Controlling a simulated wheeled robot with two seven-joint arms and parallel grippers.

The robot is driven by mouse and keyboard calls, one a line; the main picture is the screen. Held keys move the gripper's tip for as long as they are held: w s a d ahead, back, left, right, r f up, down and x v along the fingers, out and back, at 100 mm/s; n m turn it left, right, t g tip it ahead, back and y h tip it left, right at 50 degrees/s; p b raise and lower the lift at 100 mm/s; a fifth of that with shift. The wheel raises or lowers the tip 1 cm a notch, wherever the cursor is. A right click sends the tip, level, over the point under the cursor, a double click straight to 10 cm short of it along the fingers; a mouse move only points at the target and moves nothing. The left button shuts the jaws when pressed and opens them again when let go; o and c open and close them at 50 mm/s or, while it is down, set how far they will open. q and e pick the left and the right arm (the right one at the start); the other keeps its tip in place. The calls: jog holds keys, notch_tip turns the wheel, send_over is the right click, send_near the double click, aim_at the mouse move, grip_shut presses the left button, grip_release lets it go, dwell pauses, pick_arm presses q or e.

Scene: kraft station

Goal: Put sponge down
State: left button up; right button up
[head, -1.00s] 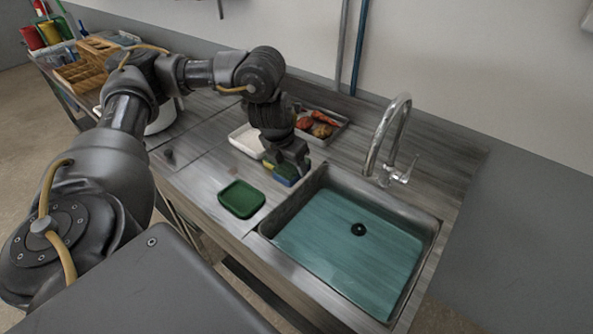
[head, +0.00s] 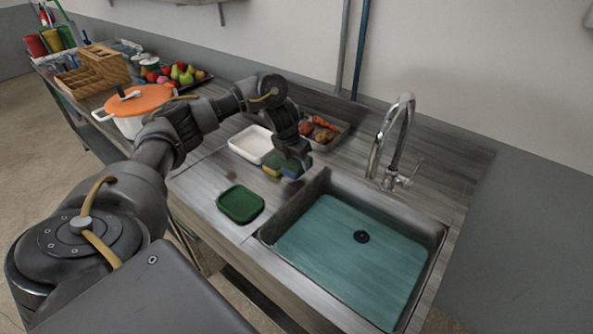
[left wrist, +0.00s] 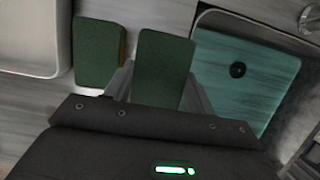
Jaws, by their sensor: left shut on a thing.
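My left gripper (head: 292,163) is shut on a sponge with a green top (left wrist: 163,68), at the left rim of the sink; the part seen below the fingers in the head view looks blue (head: 292,172). A second sponge, green on top with a yellow side (head: 271,164), lies on the counter just left of the held one. It also shows in the left wrist view (left wrist: 98,54), with a narrow gap between the two. Whether the held sponge touches the counter cannot be told. My right gripper is not in view.
The sink (head: 345,255) with teal water and a tap (head: 395,140) is at right. A white tray (head: 238,151), a green tray (head: 240,205) and a food tray (head: 340,139) are nearby. An orange-lidded pot (head: 140,100) stands at the left.

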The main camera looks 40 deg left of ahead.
aim_at(295, 162)
pick_arm(q)
jog(key=shift+s+b+x, duration=0.15)
jog(key=shift+x, duration=0.6)
jog(key=shift+s+b+x, duration=0.15)
jog(key=shift+x, duration=0.6)
jog(key=shift+a+f, duration=0.15)
jog(key=shift+f, duration=0.3)
jog(key=shift+f, duration=0.15)
jog(key=o, duration=0.7)
